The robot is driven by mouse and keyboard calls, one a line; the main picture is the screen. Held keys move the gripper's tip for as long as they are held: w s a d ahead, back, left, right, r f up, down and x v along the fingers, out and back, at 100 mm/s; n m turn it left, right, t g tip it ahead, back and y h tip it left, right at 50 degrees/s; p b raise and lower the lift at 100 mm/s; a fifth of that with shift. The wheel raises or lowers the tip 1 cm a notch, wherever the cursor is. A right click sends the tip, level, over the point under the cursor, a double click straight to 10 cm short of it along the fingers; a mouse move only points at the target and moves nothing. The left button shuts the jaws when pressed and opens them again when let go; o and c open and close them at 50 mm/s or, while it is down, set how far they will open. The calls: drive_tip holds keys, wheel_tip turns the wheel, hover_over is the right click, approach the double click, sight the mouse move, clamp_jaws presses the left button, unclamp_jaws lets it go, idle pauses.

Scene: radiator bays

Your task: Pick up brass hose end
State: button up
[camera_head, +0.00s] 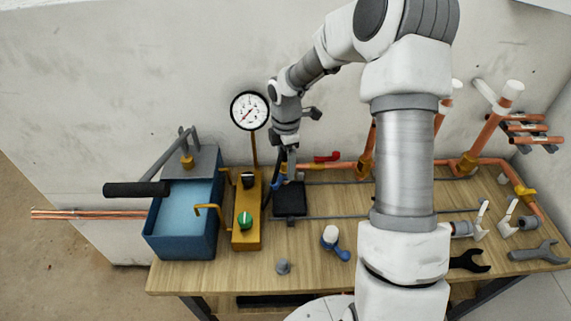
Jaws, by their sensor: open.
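My gripper (287,148) points down at the back of the workbench, just right of the pressure gauge. It is open, though its fingers are small and dark here. A blue hose (280,178) stands directly below the gripper, beside the yellow manifold block. The brass end of the hose is too small and too covered by the gripper to make out. I cannot tell whether the fingers are around it or above it.
The yellow manifold (246,236) with black and green knobs and the blue pump tank (182,226) stand left. A black pad (290,201) lies below the gripper. Copper pipes with a red valve handle (327,156) run behind.

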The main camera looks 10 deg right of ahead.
drive_tip(key=c, duration=1.1)
drive_tip(key=shift+r, duration=0.15)
wheel_tip(320, 180, up, 9)
drive_tip(key=shift+r, duration=0.2)
drive_tip(key=shift+c, duration=0.2)
wheel_tip(320, 180, up, 5)
drive_tip(key=p, duration=0.5)
hover_over(286, 159)
drive_tip(key=shift+s+r, duration=0.15)
drive_tip(key=shift+r, duration=0.05)
drive_tip(key=shift+a+f, duration=0.1)
drive_tip(key=shift+f, duration=0.05)
